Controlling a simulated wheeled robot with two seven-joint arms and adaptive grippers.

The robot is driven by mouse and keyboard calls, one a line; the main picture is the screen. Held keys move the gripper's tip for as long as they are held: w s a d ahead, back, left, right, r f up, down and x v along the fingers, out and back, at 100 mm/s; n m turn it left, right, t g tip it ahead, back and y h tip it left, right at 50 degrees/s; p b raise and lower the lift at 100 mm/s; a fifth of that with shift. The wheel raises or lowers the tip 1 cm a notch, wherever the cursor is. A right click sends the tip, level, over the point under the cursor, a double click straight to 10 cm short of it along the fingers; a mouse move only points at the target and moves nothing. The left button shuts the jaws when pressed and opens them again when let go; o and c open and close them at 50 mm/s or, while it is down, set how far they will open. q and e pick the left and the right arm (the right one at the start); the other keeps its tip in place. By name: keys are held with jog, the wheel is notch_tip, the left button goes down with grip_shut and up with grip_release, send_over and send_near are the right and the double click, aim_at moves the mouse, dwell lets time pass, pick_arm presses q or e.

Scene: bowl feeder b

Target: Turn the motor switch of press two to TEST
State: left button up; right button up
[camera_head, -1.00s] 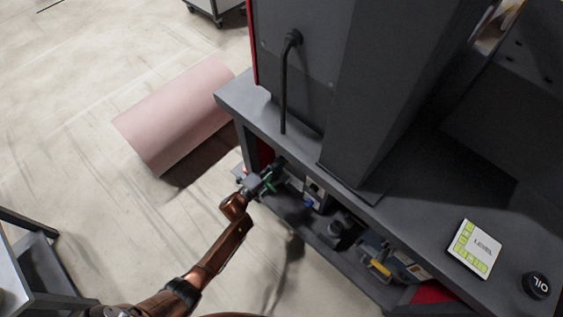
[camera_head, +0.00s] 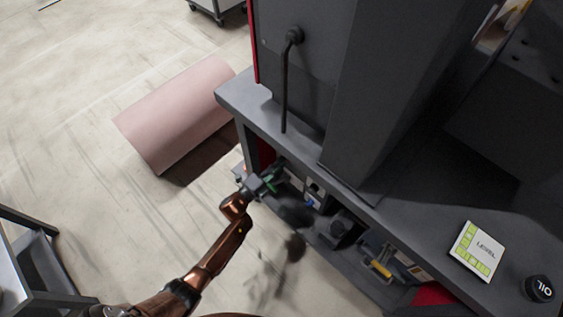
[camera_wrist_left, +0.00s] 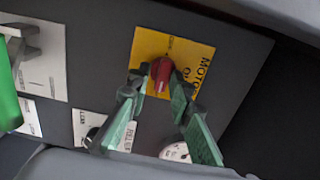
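The motor switch is a red knob (camera_wrist_left: 162,72) on a yellow plate (camera_wrist_left: 198,50) with partly readable "MOTOR" lettering, in the left wrist view. My left gripper (camera_wrist_left: 159,78) has its green-padded fingers on either side of the knob, tips close to it. Whether the tips touch it or are slightly apart is unclear. The knob's position marks are too small or covered to read. In the head view my left gripper (camera_head: 272,174) reaches under the edge of the grey press table (camera_head: 245,98), and the switch cannot be made out there. My right gripper is not in view.
Near the switch are a white dial (camera_wrist_left: 175,151) and a green part (camera_wrist_left: 8,95) at the left edge. Below the table, a shelf (camera_head: 345,262) holds several items. A pink roll (camera_head: 172,112) lies on the floor to the left. Floor around my left arm is clear.

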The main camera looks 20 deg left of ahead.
pick_arm(q)
jog(key=shift+o, duration=0.9)
jog(key=shift+r, duration=0.1)
jog(key=v, duration=1.2)
jog(key=shift+w, duration=0.1)
